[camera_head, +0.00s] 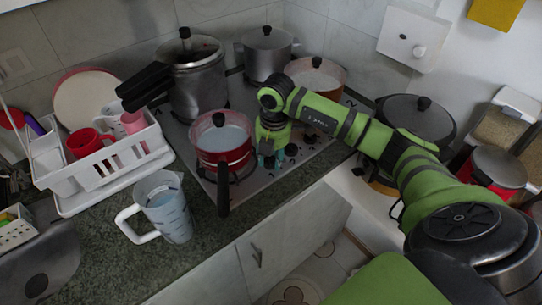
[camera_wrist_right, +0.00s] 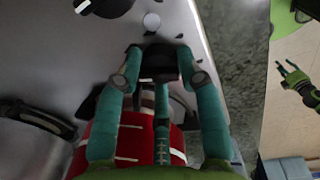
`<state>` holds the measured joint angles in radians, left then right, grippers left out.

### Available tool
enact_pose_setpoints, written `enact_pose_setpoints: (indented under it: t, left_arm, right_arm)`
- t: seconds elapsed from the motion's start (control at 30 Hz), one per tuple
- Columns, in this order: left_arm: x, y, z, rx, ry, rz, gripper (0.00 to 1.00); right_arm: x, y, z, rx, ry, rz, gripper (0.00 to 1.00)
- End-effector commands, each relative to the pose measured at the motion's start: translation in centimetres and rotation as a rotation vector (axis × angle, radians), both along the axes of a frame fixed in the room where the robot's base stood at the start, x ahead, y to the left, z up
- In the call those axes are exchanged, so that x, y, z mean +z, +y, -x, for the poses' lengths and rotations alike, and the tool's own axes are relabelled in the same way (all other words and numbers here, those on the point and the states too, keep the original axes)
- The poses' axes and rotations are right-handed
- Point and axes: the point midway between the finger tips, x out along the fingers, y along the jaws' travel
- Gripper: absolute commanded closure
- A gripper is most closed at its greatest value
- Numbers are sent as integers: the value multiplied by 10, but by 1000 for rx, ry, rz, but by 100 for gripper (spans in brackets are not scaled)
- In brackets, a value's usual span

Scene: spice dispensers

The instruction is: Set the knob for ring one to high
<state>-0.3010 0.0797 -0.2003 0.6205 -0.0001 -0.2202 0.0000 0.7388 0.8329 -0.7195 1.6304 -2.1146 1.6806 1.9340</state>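The cooktop (camera_head: 262,186) carries several black knobs (camera_head: 291,150) along its right side. My right gripper (camera_head: 268,164) points down at the cooktop beside the red pot, near these knobs. In the right wrist view its teal fingers (camera_wrist_right: 160,66) converge around a dark piece, which looks like a knob. I cannot tell whether they press on it. Another black knob (camera_wrist_right: 111,6) with a pale mark shows at the top edge there. My left gripper (camera_wrist_right: 288,72) is small at the right of the wrist view, fingers spread and empty. It is not in the head view.
A red pot (camera_head: 222,137) stands just left of my right gripper, its handle pointing forward. A pressure cooker (camera_head: 197,84), steel pot (camera_head: 267,56) and copper-coloured pot (camera_head: 316,75) stand behind. A measuring jug (camera_head: 166,207) and white dish rack (camera_head: 105,163) are left.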

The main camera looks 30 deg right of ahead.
Motion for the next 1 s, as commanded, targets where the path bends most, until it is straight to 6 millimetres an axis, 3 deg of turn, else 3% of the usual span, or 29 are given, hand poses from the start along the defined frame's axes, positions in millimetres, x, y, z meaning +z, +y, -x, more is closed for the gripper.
enact_pose_setpoints:
  t: [0.17, 0.53, 0.9, 0.93, 0.97, 1.0]
  left_arm:
    - [0, 0, 3, 0, 6, -1, 53]
    - [2, 0, 3, 0, 5, -1, 53]
    - [2, 0, -1, 0, -1, -1, 53]
    - [2, 0, -1, 0, -1, -1, 53]
    - [2, 0, -1, 0, -2, -1, 53]
    - [2, 0, -1, 0, -2, -1, 53]
  right_arm:
    - [0, 0, 0, -18, 1, 1, 95]
    - [0, 0, 0, -342, 1, 1, 95]
    - [0, 0, 0, -375, 0, 1, 95]
    - [0, 0, 0, -374, 0, 1, 50]
    - [0, 0, 0, -374, 0, 1, 38]
    - [0, 0, 0, -374, 0, 1, 37]
